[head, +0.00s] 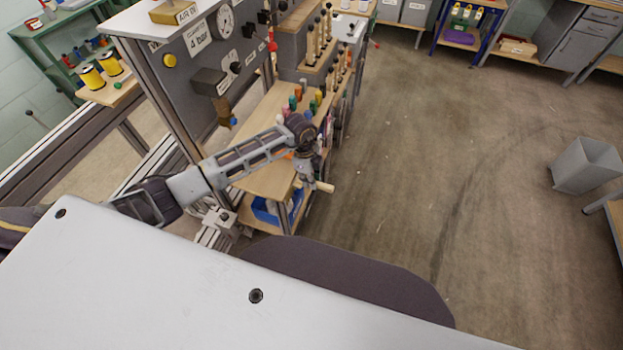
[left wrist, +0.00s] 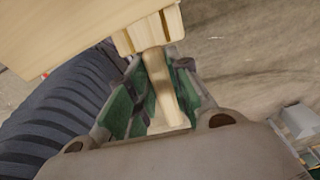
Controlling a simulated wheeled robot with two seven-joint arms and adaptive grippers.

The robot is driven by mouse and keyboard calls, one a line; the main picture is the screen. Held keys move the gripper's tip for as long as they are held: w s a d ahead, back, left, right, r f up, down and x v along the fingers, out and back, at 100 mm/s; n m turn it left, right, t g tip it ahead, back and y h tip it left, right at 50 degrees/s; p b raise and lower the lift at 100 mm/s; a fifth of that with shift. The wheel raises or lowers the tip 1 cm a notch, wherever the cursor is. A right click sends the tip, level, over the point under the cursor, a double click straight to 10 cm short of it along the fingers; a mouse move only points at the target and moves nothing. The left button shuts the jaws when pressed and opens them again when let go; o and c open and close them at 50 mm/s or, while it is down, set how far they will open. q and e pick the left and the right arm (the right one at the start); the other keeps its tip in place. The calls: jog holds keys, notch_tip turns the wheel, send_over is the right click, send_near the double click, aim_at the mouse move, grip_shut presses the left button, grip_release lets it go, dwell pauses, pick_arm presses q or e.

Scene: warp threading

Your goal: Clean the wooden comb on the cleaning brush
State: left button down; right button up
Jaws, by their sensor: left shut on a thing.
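My left gripper (head: 312,172) is beside the right edge of the wooden-topped bench. It is shut on the wooden comb, whose pale handle end (head: 325,187) sticks out to the right of the fingers. In the left wrist view, the comb's handle (left wrist: 160,85) lies between the green-padded fingers of the left gripper (left wrist: 150,105). A slotted wooden block (left wrist: 150,30) is at the handle's far end. I cannot tell whether the pale board at upper left belongs to the comb. I cannot make out the cleaning brush for certain. My right gripper is out of view.
The bench top (head: 265,180) carries coloured spools (head: 305,98) close behind my left gripper. A grey panel (head: 215,55) with a gauge stands at left. A blue bin (head: 266,210) sits on the lower shelf. Open floor (head: 450,150) lies to the right, with a grey bin (head: 585,165) farther off.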

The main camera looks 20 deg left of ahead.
pick_arm(q)
jog(key=shift+a, duration=0.15)
jog(key=shift+f, duration=0.35)
jog(key=shift+f+b, duration=0.7)
jog(key=shift+f, duration=0.8)
jog(key=shift+d+f+b, duration=0.2)
jog(key=shift+f+b, duration=0.65)
jog(key=shift+f, duration=0.65)
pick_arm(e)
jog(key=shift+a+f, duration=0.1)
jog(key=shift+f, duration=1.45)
